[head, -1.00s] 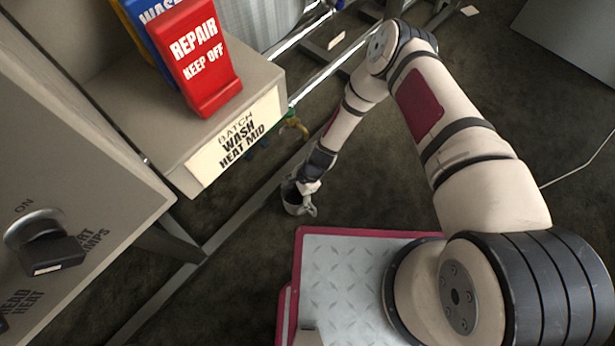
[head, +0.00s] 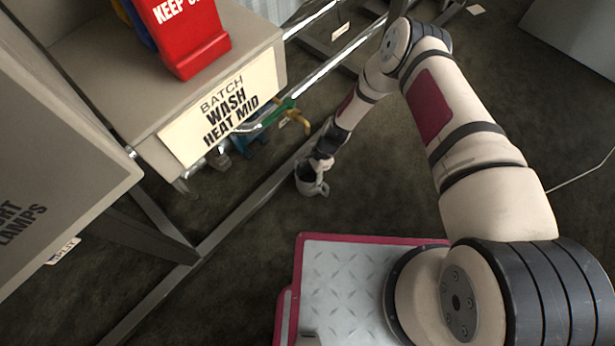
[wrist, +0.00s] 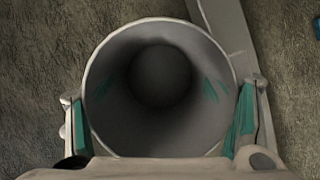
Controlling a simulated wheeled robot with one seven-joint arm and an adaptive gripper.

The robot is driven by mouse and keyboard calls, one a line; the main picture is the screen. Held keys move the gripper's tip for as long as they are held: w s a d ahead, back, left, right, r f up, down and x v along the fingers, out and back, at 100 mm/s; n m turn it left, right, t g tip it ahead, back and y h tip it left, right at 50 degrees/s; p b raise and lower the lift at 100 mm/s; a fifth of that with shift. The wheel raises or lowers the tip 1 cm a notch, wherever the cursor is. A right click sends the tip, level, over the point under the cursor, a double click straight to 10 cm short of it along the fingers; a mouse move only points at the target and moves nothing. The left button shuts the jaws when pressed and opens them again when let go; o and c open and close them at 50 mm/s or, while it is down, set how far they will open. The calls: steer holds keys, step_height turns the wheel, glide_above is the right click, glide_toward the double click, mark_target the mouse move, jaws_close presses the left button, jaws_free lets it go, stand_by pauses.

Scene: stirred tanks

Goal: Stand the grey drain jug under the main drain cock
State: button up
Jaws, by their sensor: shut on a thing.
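The grey jug (head: 307,182) is at the end of my arm, low over the floor beside the long grey floor beam. In the wrist view I look down into its open round mouth (wrist: 160,35); the inside looks empty. My gripper (wrist: 162,118) is shut on the jug, a teal-padded finger on each side of its wall. In the head view the gripper (head: 319,163) is small and partly merged with the jug. Several cocks with coloured handles, green (head: 277,112), yellow (head: 299,121) and blue (head: 256,138), sit left of and above the jug. I cannot tell which is the main one.
A grey box labelled "BATCH WASH HEAT MID" (head: 225,112) overhangs near the cocks, with a red sign (head: 188,45) on top. A grey beam (head: 235,215) runs along the floor; it also shows in the wrist view (wrist: 228,30). Open carpet lies right of the jug.

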steer(key=o, duration=1.7)
steer(key=p+v, duration=0.3)
steer(key=v, duration=0.4)
steer(key=shift+r+p, duration=0.25)
steer(key=shift+p, duration=0.1)
steer(key=shift+d, duration=0.1)
